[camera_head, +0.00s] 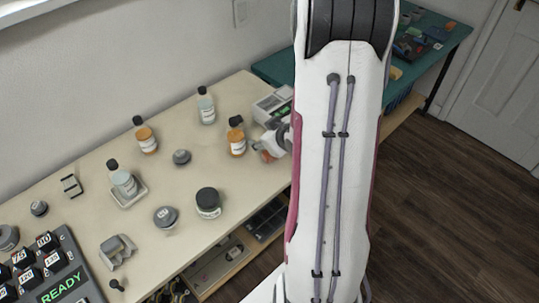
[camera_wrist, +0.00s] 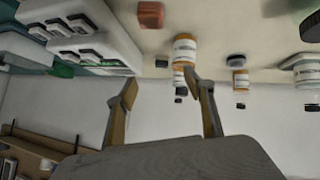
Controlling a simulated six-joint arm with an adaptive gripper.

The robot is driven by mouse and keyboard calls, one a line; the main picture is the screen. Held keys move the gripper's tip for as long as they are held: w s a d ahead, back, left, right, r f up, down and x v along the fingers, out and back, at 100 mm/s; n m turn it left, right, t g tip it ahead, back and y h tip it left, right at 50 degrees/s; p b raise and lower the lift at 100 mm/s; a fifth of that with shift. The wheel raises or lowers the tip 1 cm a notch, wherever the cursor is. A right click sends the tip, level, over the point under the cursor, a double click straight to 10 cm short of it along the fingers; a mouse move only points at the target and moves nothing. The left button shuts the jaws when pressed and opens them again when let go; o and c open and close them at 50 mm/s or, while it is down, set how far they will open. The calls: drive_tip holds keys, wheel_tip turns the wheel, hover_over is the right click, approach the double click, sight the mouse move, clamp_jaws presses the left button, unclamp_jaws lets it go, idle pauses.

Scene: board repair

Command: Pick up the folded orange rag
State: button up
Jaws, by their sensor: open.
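A small orange-red, block-like item (camera_wrist: 151,14) lies on the beige bench at the top of the wrist view. It may be the folded orange rag, but I cannot tell for sure. In the head view, a small orange patch (camera_head: 269,154) shows beside the white and grey part next to my arm. My gripper (camera_wrist: 160,82) is open, with nothing between its fingers in the wrist view. The orange-red item is apart from the fingers, above them in that picture. In the head view my arm hides most of the gripper's surroundings.
An amber bottle (camera_head: 237,142) stands close to the orange patch; an orange-and-white bottle (camera_wrist: 185,50) shows near the right finger. A white device (camera_wrist: 84,34) is at upper left in the wrist view. More bottles and jars stand on the bench (camera_head: 85,225). A green table (camera_head: 275,68) is behind.

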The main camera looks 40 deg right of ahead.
sight(268, 159)
drive_tip(key=s+f+t, duration=0.1)
drive_tip(key=f, duration=0.2)
drive_tip(key=s+d+f+m+t, duration=0.1)
drive_tip(key=f, duration=0.1)
drive_tip(key=s+d+f, duration=0.1)
drive_tip(key=s+f, duration=0.1)
drive_tip(key=f, duration=0.1)
drive_tip(key=shift+d+f+t+y, duration=0.1)
drive_tip(key=shift+f+t+y, duration=0.25)
drive_tip(key=shift+t+y, duration=0.05)
drive_tip(key=shift+s+f+m+t, duration=0.45)
drive_tip(key=shift+s+m+t, duration=0.15)
drive_tip(key=shift+x, duration=1.3)
drive_tip(key=shift+x, duration=2.6)
drive_tip(key=shift+d, duration=0.1)
drive_tip(key=c, duration=1)
